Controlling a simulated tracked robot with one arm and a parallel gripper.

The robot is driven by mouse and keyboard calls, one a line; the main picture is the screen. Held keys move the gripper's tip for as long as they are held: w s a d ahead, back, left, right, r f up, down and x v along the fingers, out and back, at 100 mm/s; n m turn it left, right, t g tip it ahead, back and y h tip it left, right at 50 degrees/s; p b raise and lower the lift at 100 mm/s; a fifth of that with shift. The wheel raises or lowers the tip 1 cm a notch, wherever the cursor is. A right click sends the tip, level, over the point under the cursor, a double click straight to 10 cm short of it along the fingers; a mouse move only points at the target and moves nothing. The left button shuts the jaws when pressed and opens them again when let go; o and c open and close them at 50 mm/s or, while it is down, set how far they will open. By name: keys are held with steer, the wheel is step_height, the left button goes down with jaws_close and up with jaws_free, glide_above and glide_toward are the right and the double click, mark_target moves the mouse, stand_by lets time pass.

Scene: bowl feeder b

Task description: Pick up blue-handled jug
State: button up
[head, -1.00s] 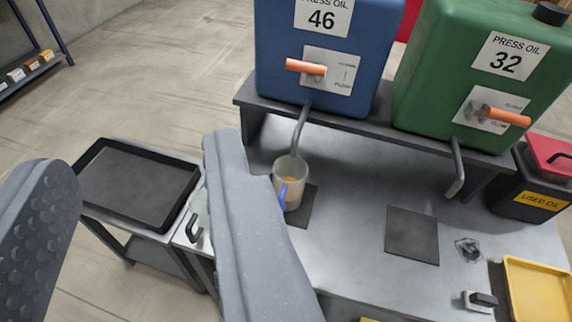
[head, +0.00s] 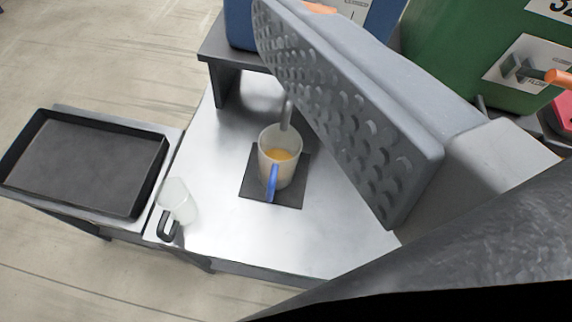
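The blue-handled jug (head: 279,158) is a pale translucent cup with amber liquid inside. It stands upright on a dark square mat (head: 290,198), under a grey spout. Its blue handle (head: 272,182) points toward the camera. My gripper (head: 350,120) shows as one large grey finger with a dimpled pad, right of the jug in the picture and apart from it. The pad is bare and faces left, with nothing against it. The other finger is out of view. The gripper is open and empty.
A second clear jug (head: 177,202) with a black handle stands left on the metal bench (head: 215,222). A black tray (head: 85,165) lies farther left. The blue oil tank (head: 240,24) and green tank (head: 480,60) stand behind, partly hidden by my finger.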

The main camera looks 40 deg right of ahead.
steer(key=w+d+f+b, duration=0.1)
steer(key=w+d+f, duration=0.15)
steer(key=f, duration=0.45)
steer(key=w+d+f+m+g+h+b, duration=0.1)
steer(key=w+d+f, duration=0.1)
steer(key=d+f, duration=0.35)
steer(key=w+d+f, duration=0.1)
steer(key=w+f, duration=0.1)
steer(key=f, duration=0.7)
steer(key=m+h+b, duration=0.1)
steer(key=b, duration=0.1)
glide_toward(284, 162)
steer(key=shift+g, duration=0.4)
steer(key=x, duration=0.2)
steer(key=b+x, duration=0.1)
steer(key=x, duration=0.4)
steer(key=shift+w+r, duration=0.2)
steer(key=shift+r, duration=0.2)
steer(key=shift+r+b+x, duration=0.1)
steer(key=shift+b+x, duration=0.45)
steer(key=shift+x, duration=0.8)
steer(key=shift+r+b+x, duration=0.15)
steer(key=shift+b+x, duration=0.35)
steer(key=shift+x, duration=0.85)
steer(key=c, duration=1.5)
